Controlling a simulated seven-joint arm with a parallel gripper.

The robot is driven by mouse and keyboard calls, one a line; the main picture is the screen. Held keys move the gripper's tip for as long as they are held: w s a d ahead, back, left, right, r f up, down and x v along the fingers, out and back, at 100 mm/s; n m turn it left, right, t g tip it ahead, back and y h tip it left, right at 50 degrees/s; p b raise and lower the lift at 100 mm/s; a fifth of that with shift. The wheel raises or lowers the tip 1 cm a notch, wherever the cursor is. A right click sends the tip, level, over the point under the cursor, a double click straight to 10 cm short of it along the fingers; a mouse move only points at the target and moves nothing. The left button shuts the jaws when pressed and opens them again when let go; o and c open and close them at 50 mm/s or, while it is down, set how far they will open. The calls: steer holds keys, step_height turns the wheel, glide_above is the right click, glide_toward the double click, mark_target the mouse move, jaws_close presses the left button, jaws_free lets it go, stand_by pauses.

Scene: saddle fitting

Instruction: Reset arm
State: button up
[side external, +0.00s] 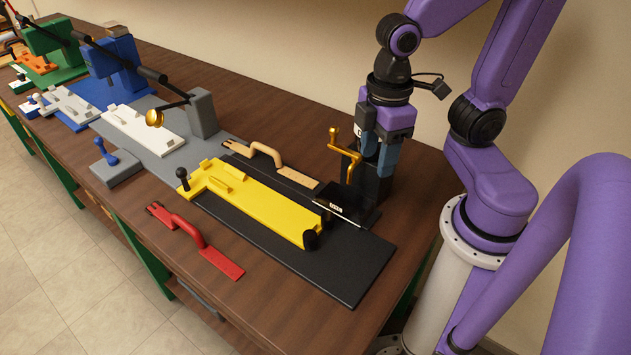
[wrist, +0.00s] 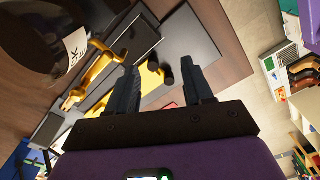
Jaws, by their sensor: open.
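My gripper (side external: 378,165) points down at the right end of the bench, with its two fingers apart and nothing between them. It hangs just above or in front of a black block (side external: 372,186); I cannot tell whether they touch. A gold crank lever (side external: 346,152) stands just left of the fingers. In the wrist view my open gripper (wrist: 158,80) shows both dark fingers spread, with part of a yellow fixture (wrist: 150,78) visible beyond them. The yellow fixture also shows in the side external view (side external: 262,205), lying on a black base plate (side external: 345,275).
A red-handled tool (side external: 197,240) lies in front of the plate, and a tan-handled tool (side external: 282,168) behind it. A grey post (side external: 203,113) and blue (side external: 118,65) and green (side external: 50,38) stations stand to the left. Bare wood (side external: 415,210) shows right of the plate.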

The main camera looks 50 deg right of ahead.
steer(key=shift+n, duration=0.4)
steer(key=shift+s+a+f, duration=0.1)
steer(key=shift+s+f, duration=0.15)
steer(key=shift+s, duration=0.95)
steer(key=shift+s+f, duration=0.2)
steer(key=shift+s, duration=0.95)
